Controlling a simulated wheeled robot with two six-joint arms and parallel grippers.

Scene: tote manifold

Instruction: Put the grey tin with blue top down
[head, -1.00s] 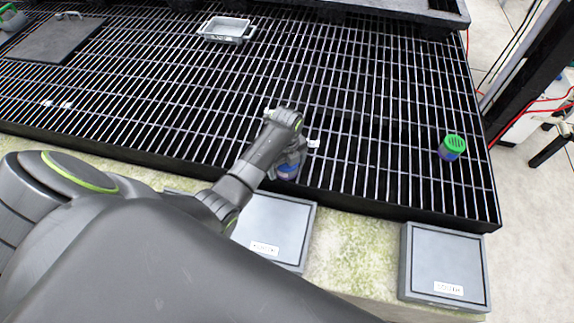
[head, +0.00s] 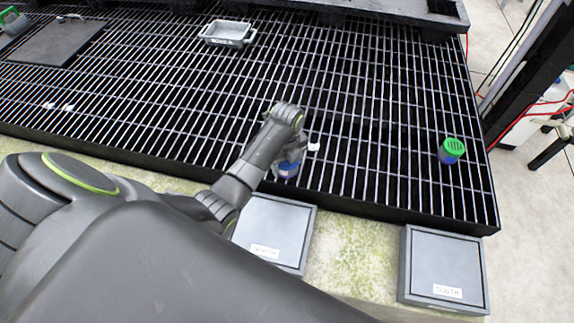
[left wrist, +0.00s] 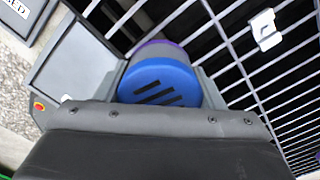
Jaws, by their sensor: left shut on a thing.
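The grey tin with the blue top (head: 288,169) is in my left gripper (head: 287,160), over the near edge of the black grating, just behind a grey box. In the left wrist view the blue slotted top of the tin (left wrist: 160,82) sits between the fingers of my left gripper (left wrist: 160,75), with a purple band behind it. The gripper is shut on the tin. Most of the tin's body is hidden by the gripper, and I cannot tell whether its base touches the grating. My right gripper is not in view.
A green-topped tin (head: 451,150) stands on the grating (head: 370,130) at the right. Two grey lidded boxes, one in the middle (head: 272,230) and one at right (head: 444,265), lie along the front. A grey tray (head: 228,33) is at the back. A small white clip (left wrist: 264,28) is beside the gripper.

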